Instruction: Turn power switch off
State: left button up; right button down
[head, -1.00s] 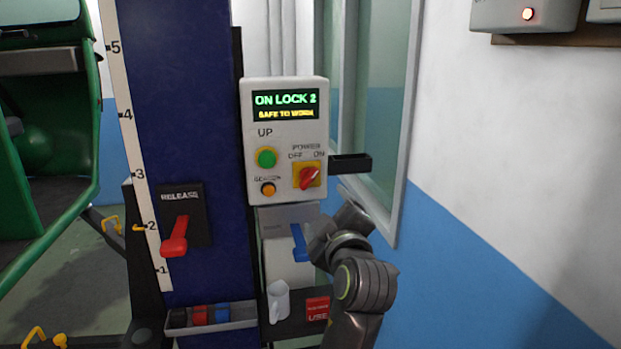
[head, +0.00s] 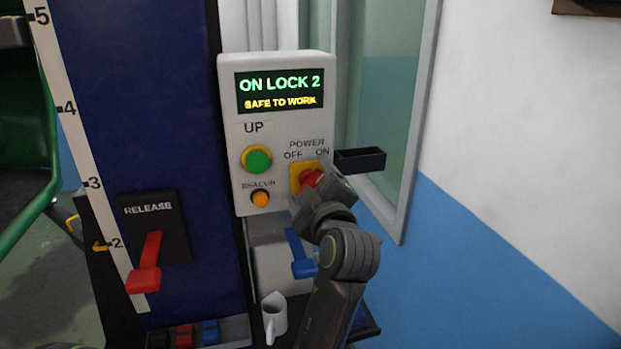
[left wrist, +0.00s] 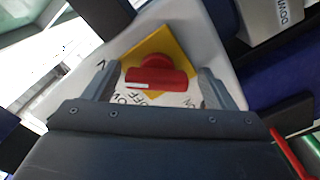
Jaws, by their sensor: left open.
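The red power switch knob (head: 311,178) sits on a yellow plate on the light control box (head: 287,120), below the OFF and ON labels. My left gripper (head: 322,190) is at the knob from the lower right and partly covers it. In the left wrist view the knob (left wrist: 155,85) lies between the two spread fingers of my left gripper (left wrist: 156,82), with a gap on each side. A white mark shows on the knob's left part there. The knob's pointing direction is partly hidden in the head view. My right gripper is not in view.
The box's display (head: 280,91) reads "ON LOCK 2" and "SAFE TO WORK". A green UP button (head: 257,160) and an orange beacon button (head: 260,198) are left of the switch. A black holder (head: 360,160) juts out at right.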

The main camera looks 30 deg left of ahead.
pick_arm(q)
jog(key=shift+s+d+r, duration=0.2)
jog(key=shift+s+d, duration=0.15)
jog(key=shift+d, duration=0.05)
jog(key=shift+c, duration=1.8)
jog(key=c, duration=0.6)
jog(key=n+b, duration=1.1)
jog(key=n, duration=0.3)
jog(key=shift+n, duration=0.3)
jog(key=shift+n+b, duration=0.45)
jog(key=shift+n, duration=0.25)
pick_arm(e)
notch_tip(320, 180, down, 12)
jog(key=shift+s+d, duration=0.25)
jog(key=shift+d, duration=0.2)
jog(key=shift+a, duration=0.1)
